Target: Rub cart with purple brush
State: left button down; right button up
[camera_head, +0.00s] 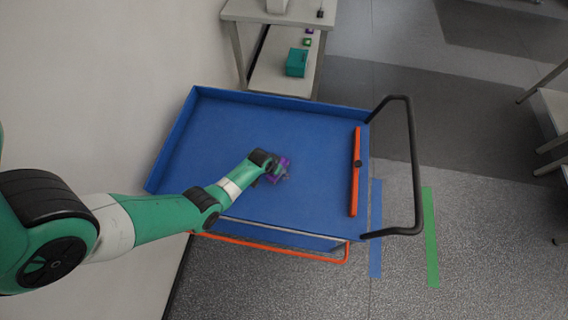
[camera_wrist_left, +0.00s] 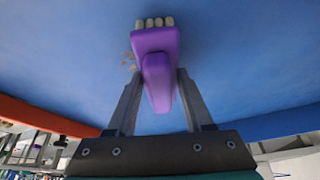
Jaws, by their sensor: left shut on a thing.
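The cart has a blue tray top (camera_head: 225,125) with raised edges and a black push handle (camera_head: 413,165) on the right. My left gripper (camera_head: 274,172) is over the middle of the tray, shut on the purple brush (camera_head: 284,167). In the left wrist view the purple brush (camera_wrist_left: 155,60) sits between the two fingers, its pale bristles (camera_wrist_left: 154,22) pointing at the blue surface. The bristles look close to or on the surface; I cannot tell whether they touch. Small brownish marks (camera_wrist_left: 128,61) show on the blue beside the brush. My right gripper is not in view.
An orange bar (camera_head: 355,185) with a black knob lies along the tray's right side. A shelf table (camera_head: 285,78) with a teal box (camera_head: 296,62) stands behind the cart. A wall is at left. Blue (camera_head: 375,230) and green (camera_head: 430,240) strips mark the floor at right.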

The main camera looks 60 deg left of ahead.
pick_arm(q)
jog(key=shift+s+a+f, duration=0.1)
jog(key=shift+s, duration=0.15)
jog(key=shift+a, duration=0.1)
jog(key=shift+w+a, duration=0.15)
jog(key=shift+w+a+b, duration=0.15)
jog(key=shift+b, duration=0.15)
jog(key=shift+w+d+f+b, duration=0.1)
jog(key=shift+w+d+b, duration=0.4)
jog(key=shift+w+d, duration=0.35)
jog(key=shift+w+d+b, duration=0.5)
jog(key=shift+w, duration=0.5)
jog(key=shift+w+d+b, duration=0.4)
jog(key=shift+w+d, duration=0.4)
jog(key=shift+w, duration=0.3)
jog(key=shift+r, duration=0.25)
